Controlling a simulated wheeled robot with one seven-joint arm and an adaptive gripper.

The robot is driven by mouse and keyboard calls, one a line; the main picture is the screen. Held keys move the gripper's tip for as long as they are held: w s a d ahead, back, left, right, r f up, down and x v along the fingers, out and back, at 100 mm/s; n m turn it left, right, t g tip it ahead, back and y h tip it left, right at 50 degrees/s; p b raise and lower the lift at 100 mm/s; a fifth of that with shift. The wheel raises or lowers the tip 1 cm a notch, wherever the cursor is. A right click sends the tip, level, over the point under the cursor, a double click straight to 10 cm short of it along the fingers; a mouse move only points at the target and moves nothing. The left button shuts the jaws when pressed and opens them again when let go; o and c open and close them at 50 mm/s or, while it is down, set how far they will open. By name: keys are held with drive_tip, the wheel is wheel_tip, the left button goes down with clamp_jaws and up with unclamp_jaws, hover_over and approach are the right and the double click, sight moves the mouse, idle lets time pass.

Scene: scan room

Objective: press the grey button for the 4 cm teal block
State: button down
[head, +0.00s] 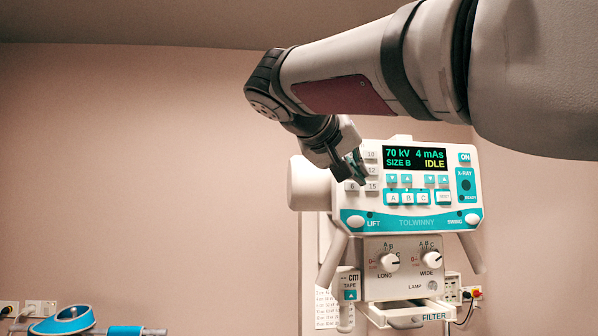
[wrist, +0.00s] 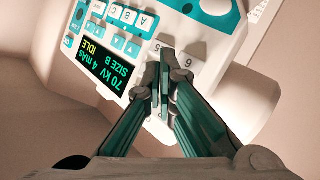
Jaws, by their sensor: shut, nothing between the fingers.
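The control panel (head: 418,222) shows a small group of grey buttons at its left edge. Readable are 10 (head: 371,155), 12 (head: 371,170), 15 (head: 372,187) and 6 (head: 351,186); others are hidden behind my gripper (head: 358,176). In the wrist view the button 6 (wrist: 188,63) and the 15 button (wrist: 164,45) show just beyond the fingertips. My gripper (wrist: 161,88) is shut and empty, its tips over the button group; I cannot tell whether they touch a button. The display (head: 415,158) reads 70 kV, 4 mAs, SIZE B, IDLE. No block is clearly identifiable.
Below the panel are two knobs (head: 388,262), a tape unit (head: 348,282) and a filter drawer (head: 408,316). A teal round-topped object (head: 62,320) and a teal cylinder (head: 125,330) are at lower left. The wall area left of the panel is clear.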

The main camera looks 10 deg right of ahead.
drive_tip(key=shift+w, duration=0.15)
drive_tip(key=shift+w, duration=0.25)
drive_tip(key=shift+w, duration=0.4)
idle(0.9)
drive_tip(key=shift+s, duration=0.8)
drive_tip(key=shift+s, duration=0.1)
drive_tip(key=shift+s, duration=2.45)
